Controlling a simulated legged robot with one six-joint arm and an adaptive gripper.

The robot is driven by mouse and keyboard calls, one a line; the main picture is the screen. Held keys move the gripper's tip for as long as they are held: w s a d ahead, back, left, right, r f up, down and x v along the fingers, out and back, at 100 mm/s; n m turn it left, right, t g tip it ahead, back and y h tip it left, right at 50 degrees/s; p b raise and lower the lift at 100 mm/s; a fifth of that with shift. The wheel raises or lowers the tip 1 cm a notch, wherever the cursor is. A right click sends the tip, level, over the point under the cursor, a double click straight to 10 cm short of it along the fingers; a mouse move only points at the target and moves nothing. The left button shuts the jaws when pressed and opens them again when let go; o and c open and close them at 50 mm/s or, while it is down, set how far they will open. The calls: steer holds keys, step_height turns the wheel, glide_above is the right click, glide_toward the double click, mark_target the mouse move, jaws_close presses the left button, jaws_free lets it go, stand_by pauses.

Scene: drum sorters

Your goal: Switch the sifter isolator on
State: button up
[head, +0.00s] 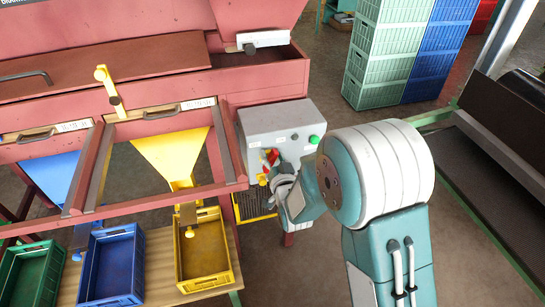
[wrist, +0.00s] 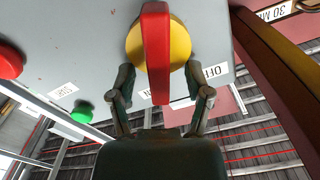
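The sifter isolator is a red bar handle (wrist: 155,50) on a round yellow disc (wrist: 178,45), mounted on the front of a grey control box (head: 262,122). In the head view the red handle (head: 272,156) is partly covered by my gripper (head: 270,172). In the wrist view my gripper (wrist: 160,88) is open, with one finger on each side of the handle and a visible gap at both. The handle runs upright in that view. An OFF label (wrist: 215,71) lies right of the handle; another label (wrist: 146,94) beside its lower end is partly hidden.
A green button (wrist: 81,111) and a red button (wrist: 8,62) are on the same panel. The red sifter frame (head: 228,140) stands close to the left of the box. Yellow (head: 232,272) and blue (head: 138,265) bins sit below the chutes. Stacked crates (head: 385,60) stand behind.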

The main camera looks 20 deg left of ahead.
steer(key=shift+f, duration=0.15)
steer(key=shift+w+d+f+m, duration=0.1)
steer(key=shift+d+f+m, duration=0.1)
steer(key=shift+m, duration=0.9)
steer(key=shift+d+f+m, duration=0.15)
steer(key=shift+m, duration=0.95)
steer(key=o, duration=1.1)
steer(key=shift+f, duration=0.1)
steer(key=shift+a, duration=0.15)
steer(key=shift+r, duration=0.2)
steer(key=shift+s+d, duration=0.3)
steer(key=shift+d, duration=0.05)
steer(key=v, duration=1.1)
steer(key=shift+f, duration=0.1)
